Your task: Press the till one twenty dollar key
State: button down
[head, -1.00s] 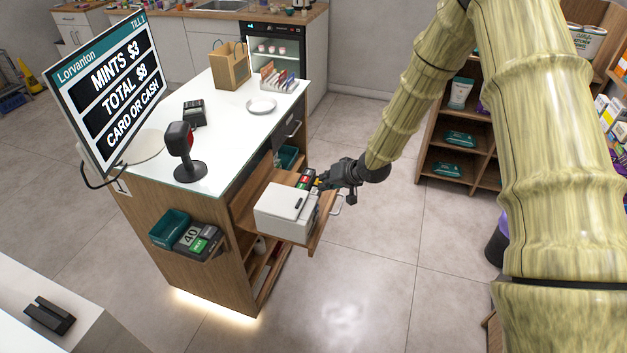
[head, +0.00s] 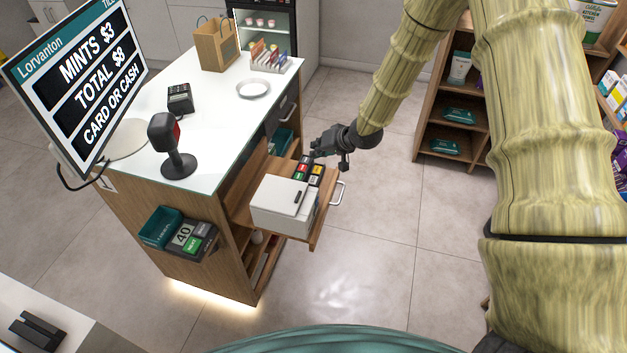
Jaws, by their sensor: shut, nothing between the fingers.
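The till (head: 284,203) is a white box with coloured keys on the pulled-out wooden drawer shelf of the counter. Its key block (head: 309,169) shows red, yellow, green and dark keys; their labels are too small to read. My gripper (head: 316,153) is dark, shut and empty. It is at the far edge of the key block, slightly above it; I cannot tell whether it touches a key. The till screen (head: 85,80) reads mints $3, total $8, card or cash.
The white counter top (head: 215,115) holds a card reader (head: 180,98), a scanner on a stand (head: 172,147), a plate (head: 253,88) and a paper bag (head: 216,45). A drawer handle (head: 337,193) sticks out right of the till. Open floor lies right of it.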

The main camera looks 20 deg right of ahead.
aim_at(309, 170)
jog(key=f+b, duration=0.1)
jog(key=f, duration=0.1)
jog(key=w+f, duration=0.1)
jog(key=shift+a+f+b, duration=0.2)
jog(key=shift+f+b, duration=0.2)
jog(key=shift+s+d+f+b, duration=0.1)
jog(key=shift+s+f+b, duration=0.2)
jog(key=shift+f+b, duration=0.4)
jog(key=f, duration=0.1)
jog(key=f+b, duration=0.1)
jog(key=f, duration=0.1)
jog(key=shift+w+b, duration=0.3)
jog(key=shift+s+f, duration=0.15)
jog(key=shift+f, duration=0.3)
jog(key=shift+f, duration=0.15)
jog(key=shift+f, duration=0.25)
